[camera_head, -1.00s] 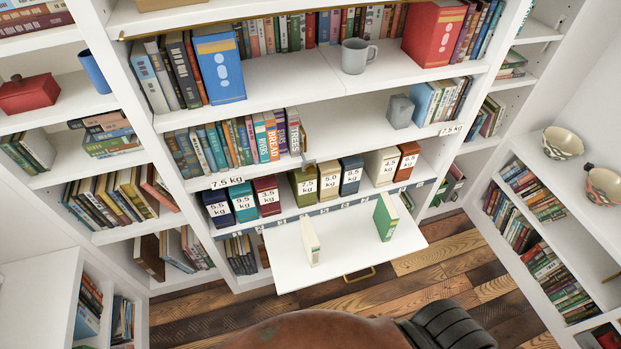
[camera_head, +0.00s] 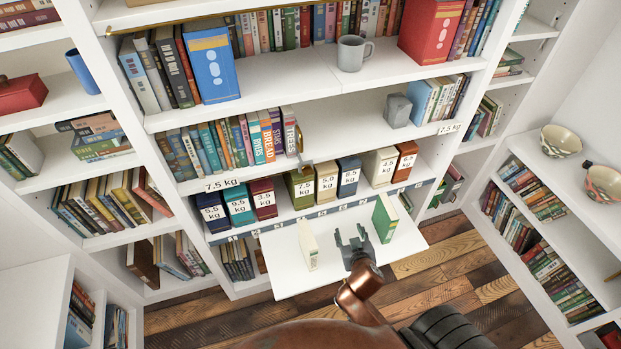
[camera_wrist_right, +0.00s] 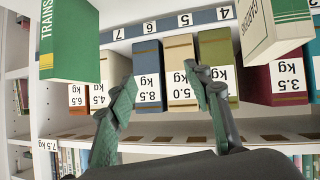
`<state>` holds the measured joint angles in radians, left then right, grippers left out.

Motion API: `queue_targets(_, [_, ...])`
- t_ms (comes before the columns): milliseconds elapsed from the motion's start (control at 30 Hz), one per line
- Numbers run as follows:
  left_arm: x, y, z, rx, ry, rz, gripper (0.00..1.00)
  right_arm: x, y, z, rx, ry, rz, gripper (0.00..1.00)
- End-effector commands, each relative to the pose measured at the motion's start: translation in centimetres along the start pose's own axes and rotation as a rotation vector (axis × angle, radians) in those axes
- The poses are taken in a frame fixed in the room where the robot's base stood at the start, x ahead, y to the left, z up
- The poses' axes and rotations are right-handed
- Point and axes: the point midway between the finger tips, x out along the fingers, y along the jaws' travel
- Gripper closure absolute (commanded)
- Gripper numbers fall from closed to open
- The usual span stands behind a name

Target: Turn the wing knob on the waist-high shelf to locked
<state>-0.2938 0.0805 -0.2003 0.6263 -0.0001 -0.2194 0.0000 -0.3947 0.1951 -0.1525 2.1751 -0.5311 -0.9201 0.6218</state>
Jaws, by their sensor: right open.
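My right gripper (camera_head: 350,236) is open and empty above the pull-out white board, between a cream book (camera_head: 308,243) and a green book (camera_head: 385,217). In the right wrist view its two fingers (camera_wrist_right: 162,82) stand apart in front of the weight-labelled volumes, touching nothing that I can see. A small brass-and-grey fitting (camera_head: 304,163) sits at the right end of the middle row of books, up and left of the gripper. It may be the wing knob; its wings and lock position are too small to read. My left gripper is not in view.
The white board (camera_head: 285,278) juts out below the labelled volumes (camera_head: 325,182). A grey block (camera_head: 397,110) stands on the shelf above, right of an empty stretch. A grey mug (camera_head: 354,54) is higher up. Side bookcases flank both sides.

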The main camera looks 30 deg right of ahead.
Motion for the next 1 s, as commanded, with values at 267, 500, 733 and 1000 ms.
queue_targets(267, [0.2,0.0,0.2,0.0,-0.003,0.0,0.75,-2.0,-5.1,-14.5,0.095,0.466,-0.124,0.54])
queue_targets(500, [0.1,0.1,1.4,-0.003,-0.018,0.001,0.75,-2.7,-7.7,-17.9,0.105,0.569,-0.201,0.54])
queue_targets(733, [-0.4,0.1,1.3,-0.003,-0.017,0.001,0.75,0.2,-8.2,-19.9,0.105,0.568,-0.2,0.54])
queue_targets(1000, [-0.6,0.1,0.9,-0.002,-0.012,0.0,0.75,2.8,-8.6,-21.4,0.106,0.566,-0.198,0.54])
